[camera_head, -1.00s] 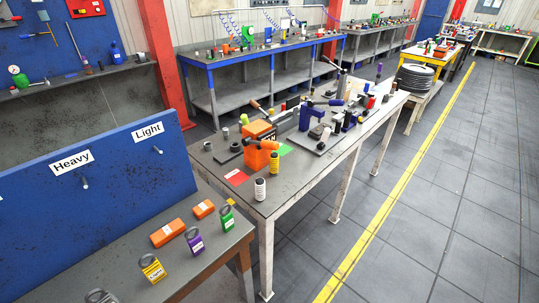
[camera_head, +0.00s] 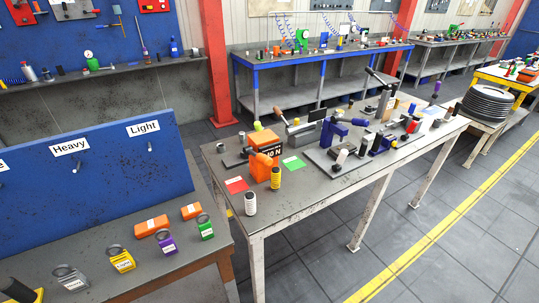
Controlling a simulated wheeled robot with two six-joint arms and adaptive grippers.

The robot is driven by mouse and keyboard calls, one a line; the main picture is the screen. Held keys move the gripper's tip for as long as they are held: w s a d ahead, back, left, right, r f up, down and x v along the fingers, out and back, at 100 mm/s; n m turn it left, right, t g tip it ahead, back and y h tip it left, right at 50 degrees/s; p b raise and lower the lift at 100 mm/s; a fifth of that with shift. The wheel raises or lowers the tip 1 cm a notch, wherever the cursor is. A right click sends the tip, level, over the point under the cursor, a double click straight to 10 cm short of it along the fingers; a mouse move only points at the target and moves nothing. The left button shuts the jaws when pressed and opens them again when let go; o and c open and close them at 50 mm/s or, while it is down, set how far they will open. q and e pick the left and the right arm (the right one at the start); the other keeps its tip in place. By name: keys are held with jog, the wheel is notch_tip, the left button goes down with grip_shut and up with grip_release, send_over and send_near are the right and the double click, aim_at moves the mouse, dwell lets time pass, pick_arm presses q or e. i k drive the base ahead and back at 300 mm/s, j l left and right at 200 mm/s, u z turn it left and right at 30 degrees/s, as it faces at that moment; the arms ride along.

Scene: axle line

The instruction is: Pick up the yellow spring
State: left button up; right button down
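A small yellow spring (camera_head: 275,178) with dark ends stands upright on the middle grey table (camera_head: 318,208), close to its near left end. It is just right of an orange block (camera_head: 262,167). A similar white spring (camera_head: 250,203) stands a little nearer to me and to the left, close to the table edge. Neither of my grippers shows in this view.
Tools and fixtures crowd the table's middle and far end. The lower left bench holds several labelled weights, including a yellow one (camera_head: 121,260). Floor (camera_head: 330,265) is clear at the right.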

aim_at(275, 171)
jog(key=k+j+u, duration=0.1)
jog(key=j, duration=0.4)
jog(key=k+j, duration=0.1)
jog(key=j, duration=0.4)
jog(key=k+j+u, duration=0.15)
jog(key=j, duration=0.35)
